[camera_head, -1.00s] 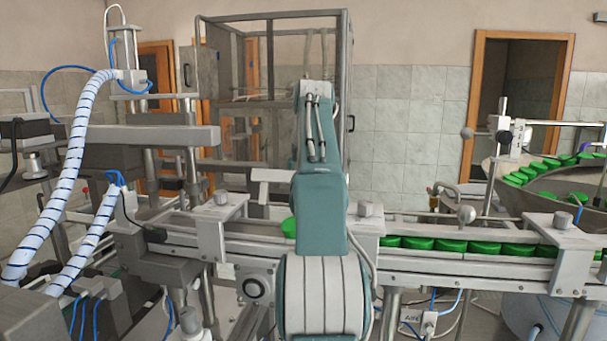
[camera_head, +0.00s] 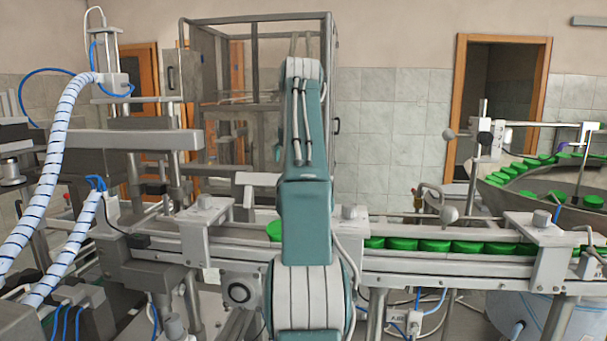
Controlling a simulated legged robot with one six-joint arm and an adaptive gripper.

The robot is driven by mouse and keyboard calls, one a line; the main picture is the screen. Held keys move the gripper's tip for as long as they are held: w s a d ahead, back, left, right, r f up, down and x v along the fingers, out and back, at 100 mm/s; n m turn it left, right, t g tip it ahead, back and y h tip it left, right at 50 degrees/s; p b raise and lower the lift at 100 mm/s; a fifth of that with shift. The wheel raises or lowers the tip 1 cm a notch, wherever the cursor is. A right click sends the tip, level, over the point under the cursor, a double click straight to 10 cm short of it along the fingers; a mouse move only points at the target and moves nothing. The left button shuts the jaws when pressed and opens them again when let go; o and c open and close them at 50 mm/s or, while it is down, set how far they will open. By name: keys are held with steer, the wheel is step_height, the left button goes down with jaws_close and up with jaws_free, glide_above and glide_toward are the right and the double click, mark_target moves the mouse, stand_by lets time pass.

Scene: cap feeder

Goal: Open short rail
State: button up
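The feeder rail (camera_head: 440,264) runs across the picture in front of me, with a row of green caps (camera_head: 470,247) in it right of my arm. One more green cap (camera_head: 274,231) shows just left of my arm. I cannot tell which part is the short rail; a grey bracket (camera_head: 206,213) sits over the rail on the left and another (camera_head: 538,228) on the right. My teal and white arm stands in the middle and hides part of the rail. My gripper is not visible; it is hidden behind the arm or out of the picture.
A round bowl (camera_head: 515,192) with green caps stands at the right. A metal-framed cabinet (camera_head: 258,18) stands behind my arm. Machine parts with a striped hose (camera_head: 50,170) and blue tubes fill the left. A doorway (camera_head: 458,110) is at the back right.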

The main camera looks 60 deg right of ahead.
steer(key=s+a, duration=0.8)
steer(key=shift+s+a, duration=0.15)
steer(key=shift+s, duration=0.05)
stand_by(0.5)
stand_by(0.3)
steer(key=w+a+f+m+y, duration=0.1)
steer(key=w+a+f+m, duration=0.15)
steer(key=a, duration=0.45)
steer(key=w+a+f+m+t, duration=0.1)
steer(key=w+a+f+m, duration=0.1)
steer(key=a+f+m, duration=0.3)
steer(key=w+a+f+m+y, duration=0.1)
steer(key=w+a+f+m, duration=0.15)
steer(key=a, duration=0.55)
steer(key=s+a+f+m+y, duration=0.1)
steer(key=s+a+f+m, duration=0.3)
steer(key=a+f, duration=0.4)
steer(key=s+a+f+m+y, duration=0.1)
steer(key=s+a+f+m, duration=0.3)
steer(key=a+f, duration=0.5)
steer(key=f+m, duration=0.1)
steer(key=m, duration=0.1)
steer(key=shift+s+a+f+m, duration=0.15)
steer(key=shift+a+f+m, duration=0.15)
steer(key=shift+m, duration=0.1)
